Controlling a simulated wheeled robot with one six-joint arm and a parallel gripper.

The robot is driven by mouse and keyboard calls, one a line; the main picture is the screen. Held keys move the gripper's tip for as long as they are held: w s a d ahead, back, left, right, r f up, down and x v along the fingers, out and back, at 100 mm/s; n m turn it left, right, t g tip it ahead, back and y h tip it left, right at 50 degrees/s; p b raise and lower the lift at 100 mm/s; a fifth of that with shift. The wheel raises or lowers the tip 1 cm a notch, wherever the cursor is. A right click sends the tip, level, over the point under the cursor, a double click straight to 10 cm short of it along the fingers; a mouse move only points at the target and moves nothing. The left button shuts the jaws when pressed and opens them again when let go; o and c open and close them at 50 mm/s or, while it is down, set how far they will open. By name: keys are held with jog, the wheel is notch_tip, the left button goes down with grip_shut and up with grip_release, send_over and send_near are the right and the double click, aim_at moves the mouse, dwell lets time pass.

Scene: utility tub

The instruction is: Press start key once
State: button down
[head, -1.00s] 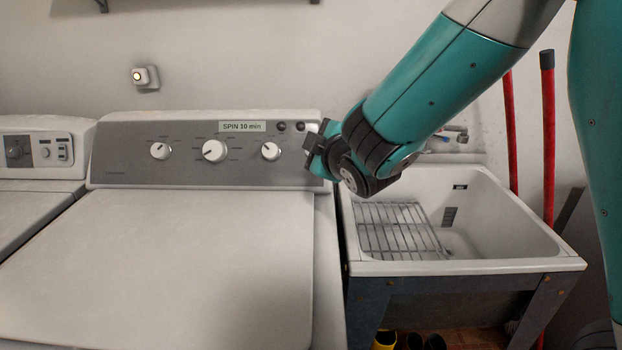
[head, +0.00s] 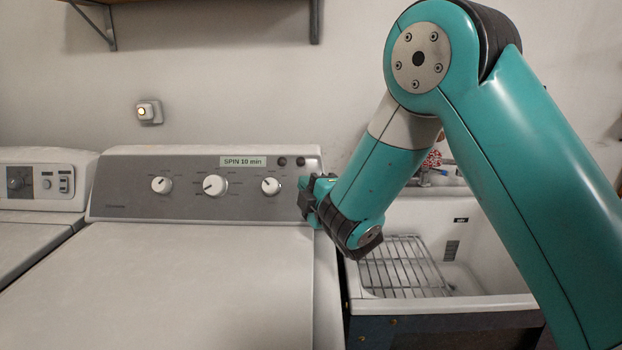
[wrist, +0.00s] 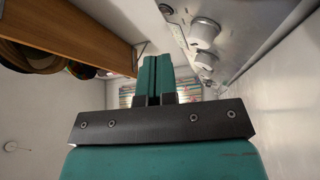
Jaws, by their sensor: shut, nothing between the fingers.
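The washer's control panel (head: 130,190) has a label reading "SPIN 10 min" (head: 243,161). Two small dark round buttons sit to its right, a left one (head: 282,162) and a right one (head: 300,162). I cannot read which of them is the start key. Three white-faced knobs, such as the middle one (head: 215,185), lie below the label. My gripper (head: 304,191) is at the right end of the panel, below the right button. In the wrist view its teal fingers (wrist: 155,79) are together and empty, with the panel's knobs to their right. Contact with the panel cannot be told.
A white utility tub (head: 430,225) with a wire rack (head: 405,265) stands right of the washer, partly behind my arm. Another appliance (head: 42,180) is at the left. A wooden shelf (wrist: 75,35) hangs overhead. The washer's lid (head: 190,285) is clear.

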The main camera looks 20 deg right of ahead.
jog(key=w+f+p, duration=0.3)
jog(key=w+p, duration=0.1)
jog(key=p, duration=0.3)
jog(key=shift+f, duration=0.3)
jog(key=shift+w+f+p, duration=0.25)
jog(key=shift+f+p, duration=0.25)
jog(key=shift+f, duration=0.35)
jog(key=shift+d+r+p, duration=0.1)
jog(key=shift+r+p, duration=0.05)
jog(key=shift+p, duration=0.25)
dwell(0.7)
